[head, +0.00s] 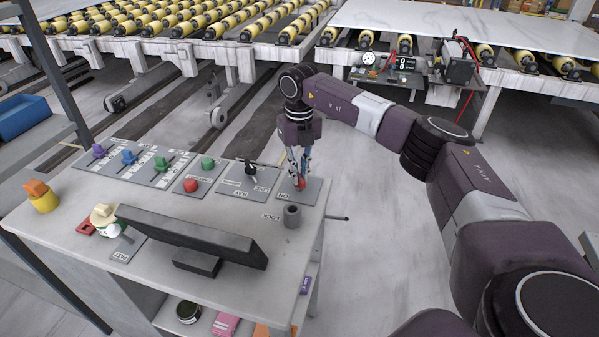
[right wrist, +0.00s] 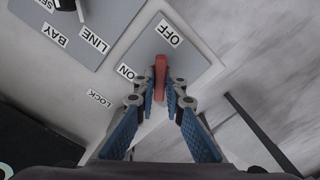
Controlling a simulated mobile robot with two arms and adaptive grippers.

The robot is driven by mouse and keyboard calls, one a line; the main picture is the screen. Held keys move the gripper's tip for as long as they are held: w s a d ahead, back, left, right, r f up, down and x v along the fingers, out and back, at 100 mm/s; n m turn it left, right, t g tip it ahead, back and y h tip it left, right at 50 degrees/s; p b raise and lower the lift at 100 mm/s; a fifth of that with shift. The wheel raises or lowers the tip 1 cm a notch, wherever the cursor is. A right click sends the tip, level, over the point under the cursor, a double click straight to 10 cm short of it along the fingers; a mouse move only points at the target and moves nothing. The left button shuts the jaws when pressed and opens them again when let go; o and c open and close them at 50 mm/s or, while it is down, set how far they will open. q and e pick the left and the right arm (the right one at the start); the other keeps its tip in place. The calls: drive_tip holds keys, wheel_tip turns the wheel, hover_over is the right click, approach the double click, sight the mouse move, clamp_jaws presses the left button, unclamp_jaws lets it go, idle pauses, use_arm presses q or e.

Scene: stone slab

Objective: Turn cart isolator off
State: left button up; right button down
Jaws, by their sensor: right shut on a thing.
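The cart isolator is a red lever handle (right wrist: 161,68) on a grey plate (right wrist: 190,65) at the right end of the console. In the right wrist view the plate carries an OFF label (right wrist: 168,35) and an ON label (right wrist: 126,72). The handle stands roughly upright in that view; I cannot tell clearly which label it points to. In the head view the handle (head: 300,184) is partly hidden by my right gripper (head: 300,177). My right gripper (right wrist: 160,92) is shut on the handle from above, one blue finger on each side. My left gripper is not in view.
A selector plate (head: 244,176) with a black knob is left of the isolator. A grey cup-like socket (head: 292,216) stands in front, near a LOCK label. A dark monitor (head: 190,237), green and red buttons and several sliders also occupy the console. Roller conveyors lie behind.

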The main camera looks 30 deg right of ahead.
sight(300, 176)
drive_tip(key=n, duration=0.5)
drive_tip(key=shift+w+r, duration=0.1)
drive_tip(key=shift+n, duration=2.5)
drive_tip(key=c, duration=2)
unclamp_jaws()
wheel_tip(300, 176, up, 12)
